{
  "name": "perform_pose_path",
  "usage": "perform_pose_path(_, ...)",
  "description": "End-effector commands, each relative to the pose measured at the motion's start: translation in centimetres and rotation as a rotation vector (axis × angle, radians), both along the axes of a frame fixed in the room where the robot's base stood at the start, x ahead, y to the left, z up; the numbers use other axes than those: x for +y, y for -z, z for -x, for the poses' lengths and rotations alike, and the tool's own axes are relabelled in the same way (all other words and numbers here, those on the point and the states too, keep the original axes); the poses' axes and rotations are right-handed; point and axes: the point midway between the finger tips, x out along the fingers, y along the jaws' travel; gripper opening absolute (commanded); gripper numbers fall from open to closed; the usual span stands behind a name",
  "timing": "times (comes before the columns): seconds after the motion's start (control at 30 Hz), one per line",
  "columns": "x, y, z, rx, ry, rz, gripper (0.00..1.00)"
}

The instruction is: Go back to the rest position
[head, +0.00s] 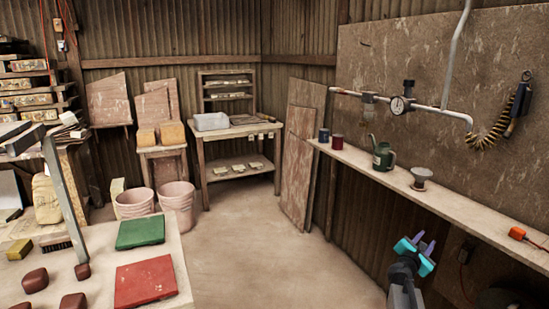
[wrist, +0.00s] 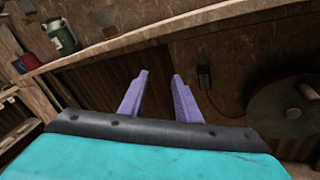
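My gripper (head: 424,245) is at the lower right of the head view, in front of the wall shelf and apart from it. In the wrist view its two purple fingers (wrist: 158,98) stand apart with nothing between them. The teal gripper body fills the bottom of that view. Beyond the fingers are the dark corrugated wall and the shelf edge. No object is in my gripper.
A table (head: 214,290) at the lower left bears a green tile (head: 140,232), a red tile (head: 145,281) and several dark red lumps. The wall shelf (head: 450,201) holds a green watering can (head: 383,156). Two pink buckets stand behind the table. The middle floor (head: 290,262) is clear.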

Motion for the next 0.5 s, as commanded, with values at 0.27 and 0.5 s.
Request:
perform_pose_path(0.27, 6.9, 10.1, 1.6, 0.008, 0.025, -0.241, 0.30)
perform_pose_path(0.5, 12.4, 18.6, 5.1, 0.024, 0.099, -0.451, 0.30)
